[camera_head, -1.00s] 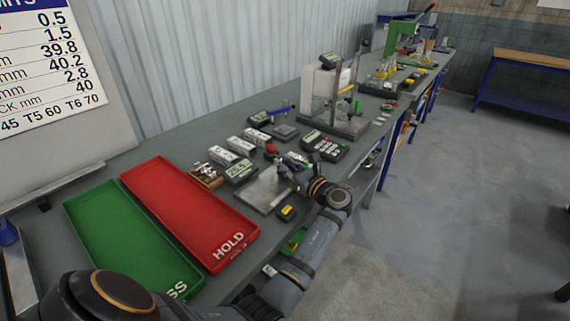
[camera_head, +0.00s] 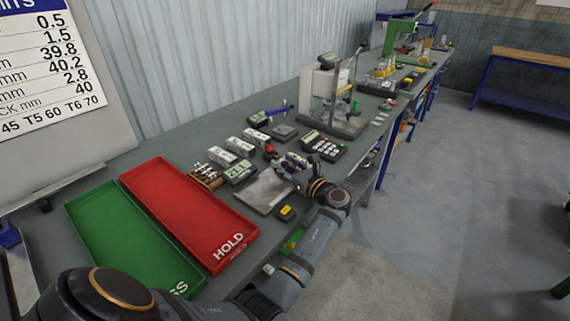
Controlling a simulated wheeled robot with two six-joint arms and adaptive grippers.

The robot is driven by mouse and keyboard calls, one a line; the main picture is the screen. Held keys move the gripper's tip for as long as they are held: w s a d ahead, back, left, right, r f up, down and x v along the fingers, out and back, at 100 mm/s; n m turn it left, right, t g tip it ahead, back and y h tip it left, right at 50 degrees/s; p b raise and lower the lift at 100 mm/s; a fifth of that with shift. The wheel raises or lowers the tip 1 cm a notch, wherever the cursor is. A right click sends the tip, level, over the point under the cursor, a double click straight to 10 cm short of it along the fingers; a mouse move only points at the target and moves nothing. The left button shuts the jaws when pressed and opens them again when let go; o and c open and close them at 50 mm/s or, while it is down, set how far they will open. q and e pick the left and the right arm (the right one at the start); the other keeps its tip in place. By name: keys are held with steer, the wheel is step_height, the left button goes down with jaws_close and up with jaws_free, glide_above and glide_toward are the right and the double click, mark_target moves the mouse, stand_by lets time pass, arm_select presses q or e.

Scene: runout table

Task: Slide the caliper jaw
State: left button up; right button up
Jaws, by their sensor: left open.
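My left gripper (camera_head: 284,166) is open above the back right edge of the grey metal plate (camera_head: 262,191). Its fingers point to the back left, close to a small red knob (camera_head: 270,149) and a dark display unit (camera_head: 240,172). Small silvery and dark parts lie right at the fingers; they may belong to the caliper, but the gripper covers much of them. I cannot tell whether the fingers touch them. A grey unit with a blue bar (camera_head: 278,112) lies farther back; I cannot tell what it is. My right gripper is not in view.
The red HOLD tray (camera_head: 190,212) and a green tray (camera_head: 118,235) lie at the left. White boxes (camera_head: 240,146) stand behind the plate. A keypad unit (camera_head: 324,146) and a tall clear-sided instrument (camera_head: 335,100) stand farther right. A yellow-black item (camera_head: 287,213) sits in front.

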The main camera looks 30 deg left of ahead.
mark_target(285, 162)
arm_select(q)
step_height(285, 162, up, 10)
steer(key=shift+r, duration=0.1)
stand_by(0.4)
